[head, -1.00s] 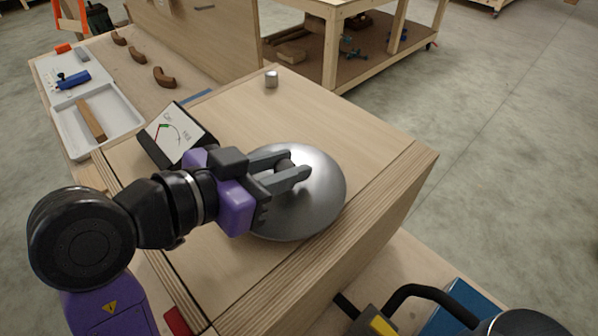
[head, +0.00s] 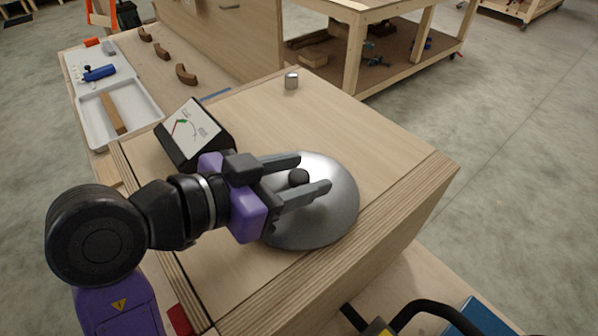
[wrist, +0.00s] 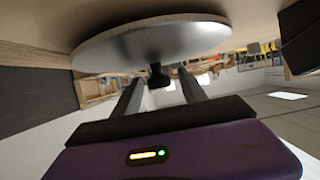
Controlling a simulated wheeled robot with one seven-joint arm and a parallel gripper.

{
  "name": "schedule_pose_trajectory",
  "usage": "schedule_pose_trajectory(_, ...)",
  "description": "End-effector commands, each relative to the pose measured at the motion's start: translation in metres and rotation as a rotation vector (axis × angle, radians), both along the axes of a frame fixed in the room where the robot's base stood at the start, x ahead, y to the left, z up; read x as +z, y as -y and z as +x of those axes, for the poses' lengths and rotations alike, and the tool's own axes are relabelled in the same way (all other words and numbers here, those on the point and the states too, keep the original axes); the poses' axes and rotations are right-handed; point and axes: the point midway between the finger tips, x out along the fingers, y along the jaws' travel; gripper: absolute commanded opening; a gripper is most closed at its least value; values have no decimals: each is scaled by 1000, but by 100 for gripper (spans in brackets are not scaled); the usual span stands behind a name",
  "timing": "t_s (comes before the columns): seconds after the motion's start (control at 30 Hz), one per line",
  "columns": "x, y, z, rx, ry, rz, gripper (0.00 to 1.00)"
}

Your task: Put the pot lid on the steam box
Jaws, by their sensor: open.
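The pot lid (head: 335,218) is a round grey metal disc with a black knob (head: 298,177). It lies flat on top of the wooden steam box (head: 390,150), near its front right edge. My gripper (head: 312,172) is open above the lid, its two fingers apart on either side of the knob. In the wrist view the lid (wrist: 150,42) and its knob (wrist: 158,76) show between and beyond the open fingers (wrist: 160,92). The picture does not show the fingers touching the knob.
A small metal cylinder (head: 291,81) stands at the box's far edge. A tilted gauge panel (head: 193,130) is at the left. Beyond it is a white tray (head: 140,115) with a wooden piece. A black curved handle (head: 425,308) is at the lower right.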

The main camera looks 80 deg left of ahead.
Motion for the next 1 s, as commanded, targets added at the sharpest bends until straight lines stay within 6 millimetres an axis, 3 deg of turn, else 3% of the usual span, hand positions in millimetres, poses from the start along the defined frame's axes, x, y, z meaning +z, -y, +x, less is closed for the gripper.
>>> schedule_pose_trajectory(0.6,41,53,-81,2,0,3,50)
schedule_pose_trajectory(1.0,47,62,-92,1,-1,1,50)
